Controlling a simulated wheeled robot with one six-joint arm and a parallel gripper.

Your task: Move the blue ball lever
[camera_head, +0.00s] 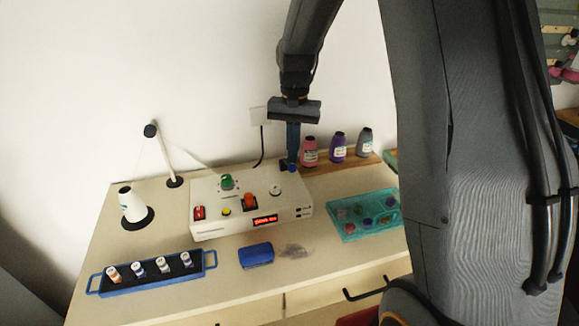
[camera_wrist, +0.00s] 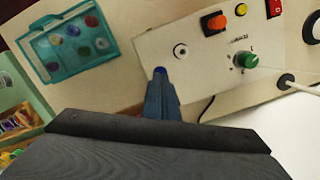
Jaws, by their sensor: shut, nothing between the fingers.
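The blue ball lever shows as a small blue ball (camera_head: 291,168) at the back right of the white control box (camera_head: 220,229) in the head view. In the wrist view the blue ball (camera_wrist: 160,70) sits right at the ends of my fingers, partly hidden by them. My gripper (camera_head: 292,160) points down at the ball from above, and its closed fingers also show in the wrist view (camera_wrist: 160,84). It is shut with nothing between the fingers. I cannot tell whether the fingertips touch the ball. The lever's stem is hidden.
The box also carries a green knob (camera_head: 227,182), an orange switch (camera_head: 250,202), a red rocker (camera_head: 199,213) and a white round knob (camera_head: 275,190). Several bottles (camera_head: 338,147) stand behind on a wooden board. A teal tray (camera_head: 345,233) lies right, a blue block (camera_head: 256,255) in front.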

